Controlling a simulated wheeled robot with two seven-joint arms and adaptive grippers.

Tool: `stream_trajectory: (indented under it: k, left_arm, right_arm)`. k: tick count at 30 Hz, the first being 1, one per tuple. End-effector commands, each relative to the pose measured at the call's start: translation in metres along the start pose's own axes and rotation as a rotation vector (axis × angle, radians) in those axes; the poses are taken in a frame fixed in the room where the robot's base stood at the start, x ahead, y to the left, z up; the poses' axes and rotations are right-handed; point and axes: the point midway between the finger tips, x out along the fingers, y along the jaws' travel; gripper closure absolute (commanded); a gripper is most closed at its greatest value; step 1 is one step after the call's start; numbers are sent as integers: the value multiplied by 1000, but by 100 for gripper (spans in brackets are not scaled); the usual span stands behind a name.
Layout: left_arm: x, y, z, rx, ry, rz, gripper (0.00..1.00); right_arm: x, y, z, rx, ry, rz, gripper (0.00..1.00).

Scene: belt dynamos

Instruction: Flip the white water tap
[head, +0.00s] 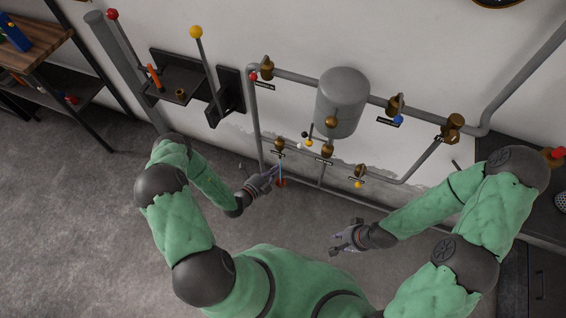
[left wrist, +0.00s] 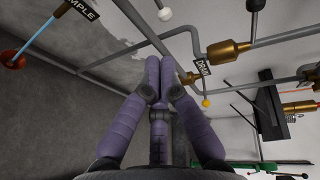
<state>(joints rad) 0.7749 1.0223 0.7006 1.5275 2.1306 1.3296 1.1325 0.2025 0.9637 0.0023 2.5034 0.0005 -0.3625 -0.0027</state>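The white tap knob (head: 299,145) is a small white ball among the valves below the grey tank in the head view. In the left wrist view a white ball knob (left wrist: 165,14) shows near the top edge, beyond my fingertips and apart from them. My left gripper (head: 274,171) is below and left of the white knob in the head view. Its purple fingers (left wrist: 160,72) meet at the tips in the left wrist view, with nothing seen between them. My right gripper (head: 336,239) looks open and empty, low and away from the pipes.
A grey tank (head: 342,102) and pipes with brass valves line the wall. A red-ended lever (head: 281,183) hangs close to my left gripper. A yellow knob (left wrist: 205,103) near the DRAIN label is right of my fingertips. The floor in front is clear.

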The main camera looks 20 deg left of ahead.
Motion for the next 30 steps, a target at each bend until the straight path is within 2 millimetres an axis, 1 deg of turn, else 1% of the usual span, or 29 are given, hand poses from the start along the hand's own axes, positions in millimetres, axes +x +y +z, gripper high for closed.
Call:
stream_trajectory:
  k: [12, 18, 21, 24, 30]
  left_arm:
    - [76, 2, -3, 5, 9, -1, 100]
    - [108, 2, -3, 5, 8, 0, 100]
    - [119, 2, -3, 5, 7, -1, 100]
    - [126, 1, -3, 3, 7, 0, 100]
    - [130, 0, -3, 3, 6, 2, 100]
  right_arm:
    - [23, 8, -1, 0, 0, 0, 68]
    - [34, 12, -1, 0, 0, 0, 68]
    - [38, 14, -1, 0, 0, 0, 68]
    - [40, 14, -2, 0, 0, 0, 68]
    - [41, 15, -2, 0, 0, 0, 68]
